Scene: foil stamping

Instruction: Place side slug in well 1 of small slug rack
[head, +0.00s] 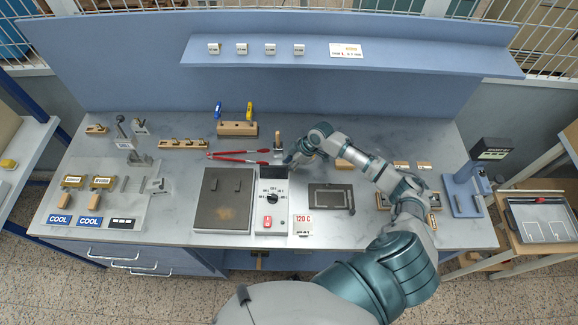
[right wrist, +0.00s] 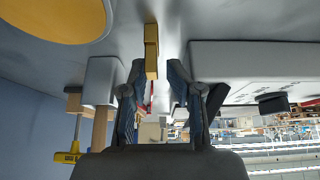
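My right gripper (head: 291,160) reaches low over the table's middle, just behind the white control unit. In the right wrist view, its two dark fingers (right wrist: 158,90) stand apart on either side of a narrow brass-coloured piece (right wrist: 151,48), perhaps the side slug. The piece lies close to the left finger, and a gap shows on its right. In the head view this piece is hidden or too small to make out. A low wooden rack (head: 183,144) with several small pieces stands at the back left; I cannot tell whether it is the small slug rack. My left gripper is not in view.
The white control unit (head: 272,222) stands close in front of the right gripper, beside a dark plate (head: 224,212). Red tongs (head: 238,156) lie to the left. A wooden tool block (head: 237,129) stands behind. Another wooden block (head: 345,163) is beside my right arm.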

